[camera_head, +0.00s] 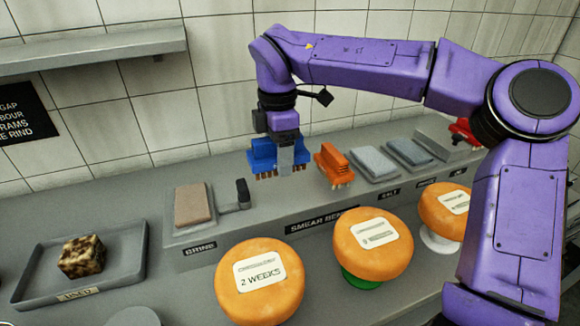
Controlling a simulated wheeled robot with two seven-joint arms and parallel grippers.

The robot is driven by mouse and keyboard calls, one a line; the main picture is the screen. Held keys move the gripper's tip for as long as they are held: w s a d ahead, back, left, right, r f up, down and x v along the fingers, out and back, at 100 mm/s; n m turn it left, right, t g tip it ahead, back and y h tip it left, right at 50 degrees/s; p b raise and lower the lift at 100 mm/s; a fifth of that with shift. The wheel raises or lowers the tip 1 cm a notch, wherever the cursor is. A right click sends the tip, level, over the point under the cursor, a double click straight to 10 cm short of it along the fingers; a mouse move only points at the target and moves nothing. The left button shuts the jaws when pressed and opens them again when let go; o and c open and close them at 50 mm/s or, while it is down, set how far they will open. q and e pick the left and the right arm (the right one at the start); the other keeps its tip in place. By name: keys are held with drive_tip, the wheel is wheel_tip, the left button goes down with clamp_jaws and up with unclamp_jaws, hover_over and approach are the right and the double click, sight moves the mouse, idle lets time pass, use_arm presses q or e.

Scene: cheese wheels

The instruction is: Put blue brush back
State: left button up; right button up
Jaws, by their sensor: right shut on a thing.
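The blue brush (263,156) is in my right gripper (285,160), over the grey raised shelf. My right arm is purple and comes in from the right, with the gripper pointing down. The gripper is shut on the brush, whose bristles face down. I cannot tell whether the bristles touch the shelf. An orange brush (332,165) stands on the shelf just right of the blue one. A label reading "SMEAR" (312,222) is on the shelf front below; part of it is hidden by a cheese wheel. My left gripper is not in view.
A brown block (192,204) lies at the "BRINE" label, beside a small dark upright piece (243,193). Grey-blue pads (373,163) lie to the right. Orange cheese wheels (259,280) stand in front. A tray (40,285) with a mottled cube is at left.

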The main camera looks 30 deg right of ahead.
drive_tip(key=p, duration=0.1)
hover_over(289, 186)
drive_tip(key=a, duration=0.1)
wheel_tip(289, 186, down, 6)
drive_tip(key=shift+s+r, duration=0.1)
drive_tip(key=shift+r, duration=0.15)
drive_tip(key=shift+d+f, duration=0.2)
drive_tip(key=shift+f, duration=0.15)
drive_tip(key=f, duration=0.1)
drive_tip(key=f+p, duration=0.1)
drive_tip(key=f, duration=0.1)
drive_tip(key=shift+s+d+f, duration=0.1)
drive_tip(key=shift+d+f, duration=0.15)
drive_tip(key=shift+d, duration=0.1)
drive_tip(key=shift+w+f, duration=0.2)
drive_tip(key=shift+w, duration=0.05)
drive_tip(key=shift+s+a+f, duration=0.1)
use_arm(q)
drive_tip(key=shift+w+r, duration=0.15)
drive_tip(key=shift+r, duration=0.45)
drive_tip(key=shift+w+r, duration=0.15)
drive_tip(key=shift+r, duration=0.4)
use_arm(e)
drive_tip(key=o, duration=0.9)
drive_tip(key=shift+o, duration=0.2)
